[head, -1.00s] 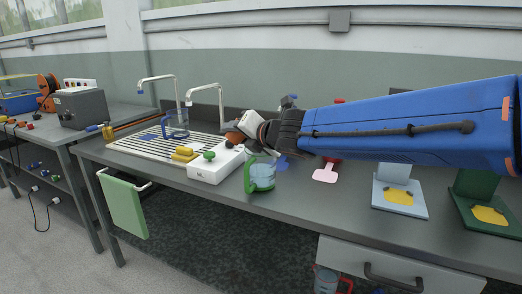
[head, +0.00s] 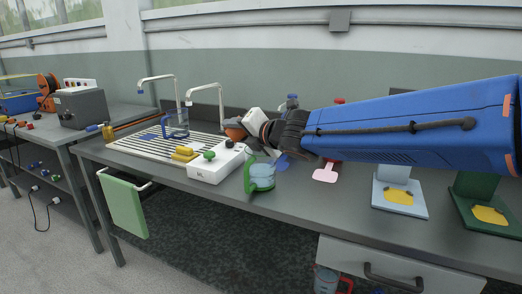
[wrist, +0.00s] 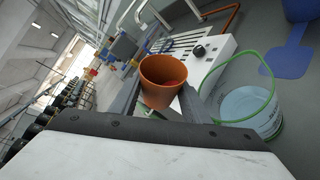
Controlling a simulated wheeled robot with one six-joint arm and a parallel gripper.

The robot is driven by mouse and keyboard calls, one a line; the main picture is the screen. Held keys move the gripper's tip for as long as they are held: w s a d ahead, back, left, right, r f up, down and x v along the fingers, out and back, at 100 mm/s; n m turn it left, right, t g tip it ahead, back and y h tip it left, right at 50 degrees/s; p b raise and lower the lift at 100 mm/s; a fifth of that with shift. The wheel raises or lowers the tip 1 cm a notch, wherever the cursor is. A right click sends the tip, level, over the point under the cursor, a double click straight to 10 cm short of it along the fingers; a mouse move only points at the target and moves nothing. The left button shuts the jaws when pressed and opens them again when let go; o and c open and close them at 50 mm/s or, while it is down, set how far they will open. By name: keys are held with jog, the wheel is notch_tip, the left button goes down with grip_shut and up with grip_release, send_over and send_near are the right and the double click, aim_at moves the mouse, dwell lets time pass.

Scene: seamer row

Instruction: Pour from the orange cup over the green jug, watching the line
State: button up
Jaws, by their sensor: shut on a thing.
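My gripper (head: 244,130) is shut on the orange cup (head: 234,132) and holds it above the bench, over the back of the white box. In the wrist view the cup (wrist: 163,82) shows its open mouth; whether liquid is inside is unclear. The green jug (head: 262,177) stands on the bench near the front edge, to the right of the white box. It has a clear, pale-blue body and a green handle on its left. In the wrist view the jug (wrist: 250,112) is right of the cup and apart from it. Its dark markings are too small to read; no pouring stream shows.
The white box (head: 214,166) with a green knob stands left of the jug. A striped drain board (head: 150,150) with a blue jug (head: 175,126) and two taps lies further left. A pink paddle-shaped piece (head: 325,174) and a pale-blue stand (head: 399,200) are to the right.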

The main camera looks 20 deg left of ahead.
jog(key=shift+f+m+y, duration=0.35)
jog(key=shift+m+y, duration=0.05)
jog(key=shift+m, duration=0.4)
dwell(0.5)
jog(key=shift+w+d+r+m+y, duration=0.15)
jog(key=shift+r+m+y, duration=0.2)
jog(key=shift+m, duration=0.35)
dwell(0.4)
jog(key=shift+w+d+r+m+y, duration=0.3)
jog(key=shift+w+d+m, duration=0.2)
jog(key=shift+d+m, duration=0.2)
dwell(0.6)
jog(key=shift+f+m, duration=0.35)
jog(key=shift+m, duration=0.05)
dwell(0.5)
